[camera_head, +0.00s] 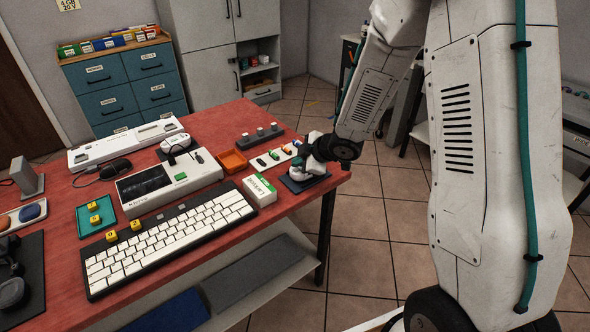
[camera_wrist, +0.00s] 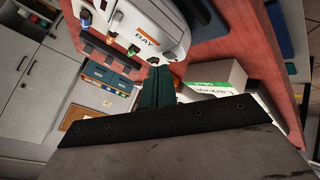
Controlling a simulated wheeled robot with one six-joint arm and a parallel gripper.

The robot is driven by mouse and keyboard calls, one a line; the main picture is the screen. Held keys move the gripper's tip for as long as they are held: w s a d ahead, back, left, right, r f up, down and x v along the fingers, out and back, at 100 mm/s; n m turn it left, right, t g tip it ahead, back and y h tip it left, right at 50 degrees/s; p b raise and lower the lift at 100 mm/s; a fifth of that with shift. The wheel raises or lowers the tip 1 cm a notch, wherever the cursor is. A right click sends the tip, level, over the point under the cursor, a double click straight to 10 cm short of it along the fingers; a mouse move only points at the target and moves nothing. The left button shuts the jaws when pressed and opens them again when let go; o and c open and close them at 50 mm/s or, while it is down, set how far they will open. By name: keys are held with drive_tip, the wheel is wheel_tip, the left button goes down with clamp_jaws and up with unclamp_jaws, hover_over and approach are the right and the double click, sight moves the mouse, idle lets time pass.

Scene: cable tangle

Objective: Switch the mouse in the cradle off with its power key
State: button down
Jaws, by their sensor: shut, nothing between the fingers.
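My gripper (camera_wrist: 160,72) shows in the wrist view as two dark green fingers, shut together with nothing between them. In the head view my gripper is low over the right end of the red table, above a dark pad, and its fingertips are hidden. A white body (camera_wrist: 148,36) with an orange label reading BAY lies just beyond my fingertips in the wrist view.
Small coloured pieces (camera_head: 273,155) stand on a white strip beside an orange tray (camera_head: 233,160). A white box with a green label (camera_head: 260,190) stands left of my gripper. A keyboard (camera_head: 165,240) and a black mouse (camera_head: 116,167) lie farther left. The dark pad (camera_head: 318,184) is near the table's right edge.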

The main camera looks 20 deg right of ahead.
sight(299, 172)
drive_tip(key=shift+r, duration=0.4)
wheel_tip(299, 172, up, 6)
idle(0.6)
